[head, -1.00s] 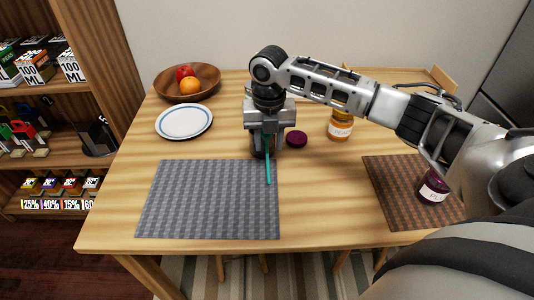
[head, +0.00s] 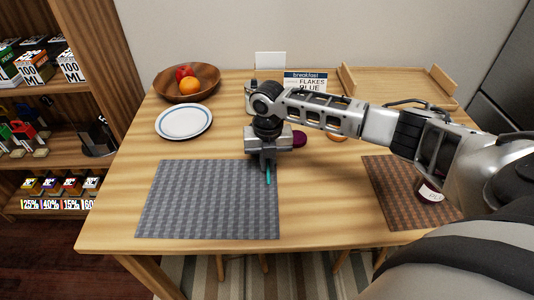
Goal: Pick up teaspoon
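The teal teaspoon (head: 268,177) lies by the right edge of the grey placemat. Only its near end shows; the rest is hidden behind my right gripper. My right gripper (head: 267,164) points down at the spoon, its fingertips close to or around the handle. Whether the fingers are open or shut on it cannot be made out. My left gripper is not in view.
A white plate (head: 184,121) and a wooden fruit bowl (head: 160,93) are at the back left. A dark round lid (head: 299,139) sits right of my gripper. A cereal box (head: 305,83) and wooden tray (head: 395,84) are behind. A jar (head: 430,190) stands on the brown mat (head: 392,210).

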